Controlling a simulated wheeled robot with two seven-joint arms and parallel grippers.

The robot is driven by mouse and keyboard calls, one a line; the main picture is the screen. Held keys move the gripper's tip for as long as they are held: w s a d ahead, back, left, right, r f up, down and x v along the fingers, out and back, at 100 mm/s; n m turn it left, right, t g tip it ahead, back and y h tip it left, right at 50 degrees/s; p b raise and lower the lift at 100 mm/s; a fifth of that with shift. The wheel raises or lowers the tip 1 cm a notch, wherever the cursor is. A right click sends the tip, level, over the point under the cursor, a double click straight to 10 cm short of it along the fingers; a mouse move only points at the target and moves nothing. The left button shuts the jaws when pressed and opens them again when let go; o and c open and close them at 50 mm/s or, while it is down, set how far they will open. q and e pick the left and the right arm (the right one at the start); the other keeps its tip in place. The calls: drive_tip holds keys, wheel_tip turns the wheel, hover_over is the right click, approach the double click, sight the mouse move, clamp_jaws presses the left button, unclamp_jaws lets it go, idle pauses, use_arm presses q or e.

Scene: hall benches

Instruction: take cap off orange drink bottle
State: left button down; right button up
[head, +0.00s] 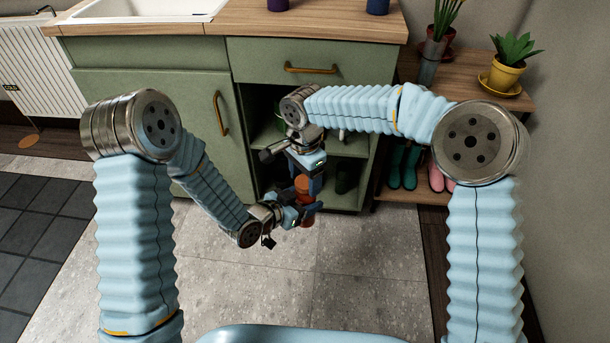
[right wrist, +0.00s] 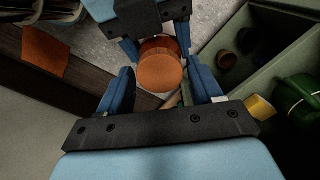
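The orange drink bottle (head: 307,218) is held upright above the floor, in front of the green cabinet. Its round orange cap (right wrist: 160,72) faces the right wrist camera, and the cap also shows in the head view (head: 303,184). My left gripper (head: 302,205) comes in from the left, low down, and is shut on the bottle's body. My right gripper (head: 304,178) points down from above; its blue fingers are apart on either side of the cap, with small gaps seeming to show. The bottle's lower part is partly hidden by the left gripper.
The green cabinet (head: 150,110) with a drawer and open shelves stands just behind the grippers. A wooden shelf unit (head: 460,75) with a yellow plant pot (head: 503,76) and boots (head: 404,166) is at right. The grey floor (head: 350,270) nearby is clear.

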drive_tip(key=c, duration=0.7)
drive_tip(key=n, duration=0.4)
drive_tip(key=shift+n, duration=0.4)
drive_tip(key=shift+c, duration=0.3)
drive_tip(key=n, duration=0.4)
drive_tip(key=shift+n, duration=0.4)
drive_tip(key=o, duration=1.2)
drive_tip(key=shift+c, duration=0.2)
